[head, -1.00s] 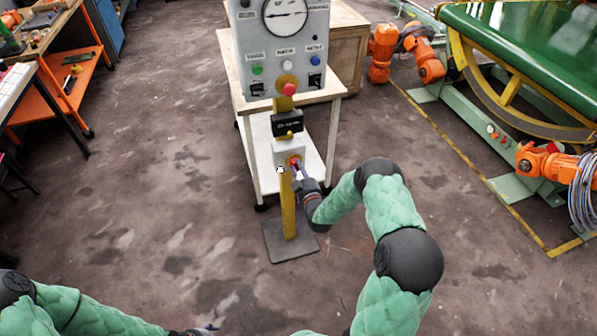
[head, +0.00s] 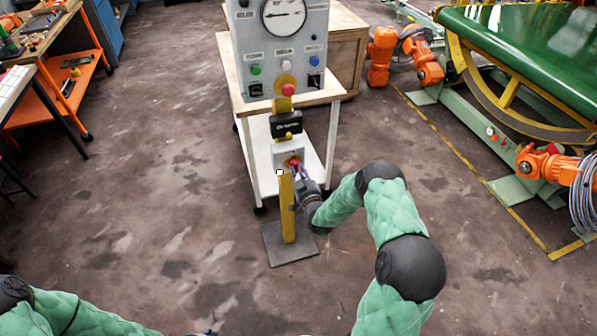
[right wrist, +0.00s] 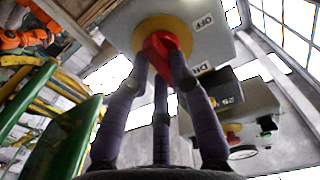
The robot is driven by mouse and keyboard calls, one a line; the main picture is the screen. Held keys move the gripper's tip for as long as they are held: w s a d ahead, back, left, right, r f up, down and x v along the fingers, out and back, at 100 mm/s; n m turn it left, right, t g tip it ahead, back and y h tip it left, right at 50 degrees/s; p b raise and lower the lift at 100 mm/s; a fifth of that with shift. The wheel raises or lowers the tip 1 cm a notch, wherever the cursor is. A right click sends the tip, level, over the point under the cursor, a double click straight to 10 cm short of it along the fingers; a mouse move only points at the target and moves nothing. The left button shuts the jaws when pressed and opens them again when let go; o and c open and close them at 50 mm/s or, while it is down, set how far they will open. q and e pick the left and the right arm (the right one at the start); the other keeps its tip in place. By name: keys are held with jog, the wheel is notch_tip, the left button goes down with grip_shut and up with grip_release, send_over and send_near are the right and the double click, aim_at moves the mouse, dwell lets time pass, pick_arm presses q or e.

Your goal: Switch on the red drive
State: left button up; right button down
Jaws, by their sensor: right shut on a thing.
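A red rotary switch knob (right wrist: 163,48) sits on a yellow disc (right wrist: 150,30) on a small grey box (right wrist: 213,14) in the right wrist view. The knob's exact angle is hard to read. Only a sliver of my left gripper shows at the bottom edge.
Above the knob stands a grey control panel (head: 280,53) with a gauge, green, white and blue buttons, and a red knob. A white trolley (head: 254,145) stands behind the post. Orange robot arms and a green machine are at the right.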

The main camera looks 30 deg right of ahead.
jog(key=shift+f, duration=0.1)
jog(key=c, duration=1.1)
grip_release()
jog(key=shift+s, duration=0.1)
jog(key=v, duration=1.2)
